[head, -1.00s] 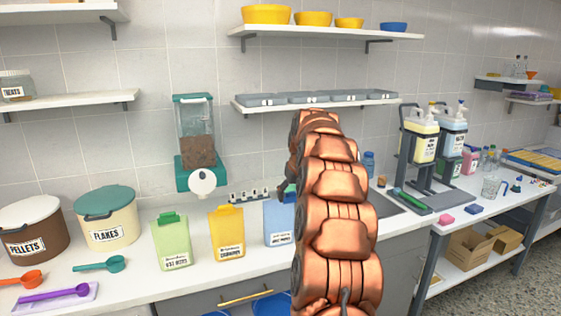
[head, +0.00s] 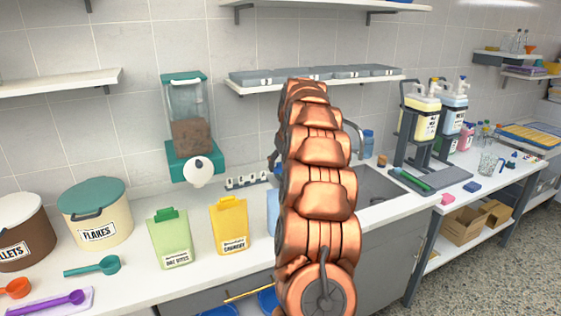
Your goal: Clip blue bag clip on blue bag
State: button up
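The blue bag (head: 272,213) stands on the counter to the right of the yellow bag. Only a narrow strip of its left side shows, because my copper arm covers the rest, and its top edge is hidden. My gripper is hidden behind my arm, so I cannot see its fingers or anything in them. A small dark blue piece shows at the arm's left edge, above the blue bag; I cannot tell what it is. I cannot make out the blue bag clip for certain.
A green bag (head: 170,240) and a yellow bag (head: 229,226) stand upright, each with a clip on top. A rack of small dark pieces (head: 247,182) lies behind them. A food dispenser (head: 188,125) hangs on the wall. A sink (head: 378,187) lies to the right.

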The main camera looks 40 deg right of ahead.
jog(key=shift+f+b, duration=0.9)
jog(key=shift+f, duration=1.7)
jog(key=shift+s+b, duration=0.1)
jog(key=shift+b, duration=0.2)
jog(key=shift+f+b, duration=0.8)
jog(key=shift+b, duration=0.15)
dwell(1.1)
jog(key=shift+o, duration=0.2)
jog(key=shift+s+a+f+b, duration=0.15)
jog(key=shift+f+b, duration=0.15)
jog(key=shift+f, duration=0.45)
jog(key=shift+c, duration=1)
jog(key=o, duration=1)
jog(key=shift+r, duration=0.15)
jog(key=shift+r, duration=0.35)
